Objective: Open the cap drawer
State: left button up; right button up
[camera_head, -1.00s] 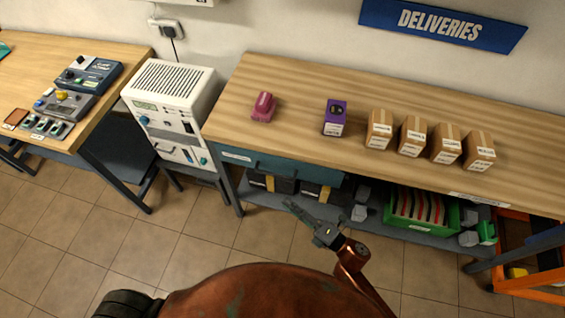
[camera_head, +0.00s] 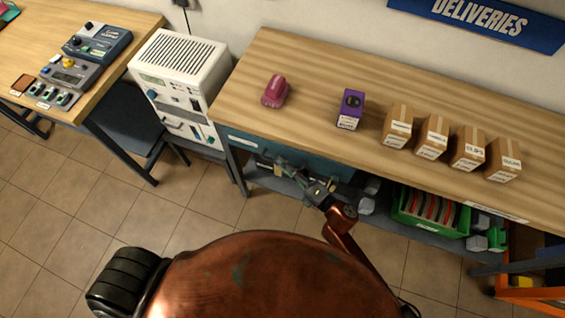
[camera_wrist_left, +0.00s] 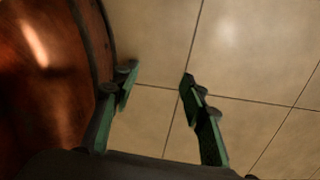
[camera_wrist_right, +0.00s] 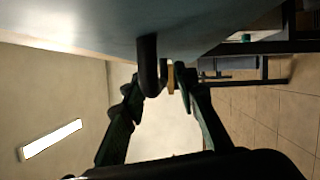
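The drawer (camera_head: 318,161) is blue with a pale label at its left end. It sits under the left part of the workbench top and looks shut. My right gripper (camera_head: 283,167) is at the drawer front and hides its handle in the head view. In the right wrist view the dark handle (camera_wrist_right: 148,62) stands between the fingertips of my right gripper (camera_wrist_right: 159,84), which are apart. I cannot tell whether they touch it. My left gripper (camera_wrist_left: 158,77) is open and empty over the floor tiles in the left wrist view; it is outside the head view.
On the workbench (camera_head: 320,75) stand a pink object (camera_head: 275,91), a purple box (camera_head: 350,109) and several cartons (camera_head: 432,136). Below are a lower shelf and a green bin (camera_head: 430,224). A white cabinet (camera_head: 180,85) stands left of the bench. Floor in front is clear.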

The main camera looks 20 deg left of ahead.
jog(key=shift+w+a, duration=0.1)
jog(key=shift+a, duration=0.15)
grip_shut()
pick_arm(q)
jog(key=shift+w, duration=0.45)
jog(key=shift+w, duration=0.2)
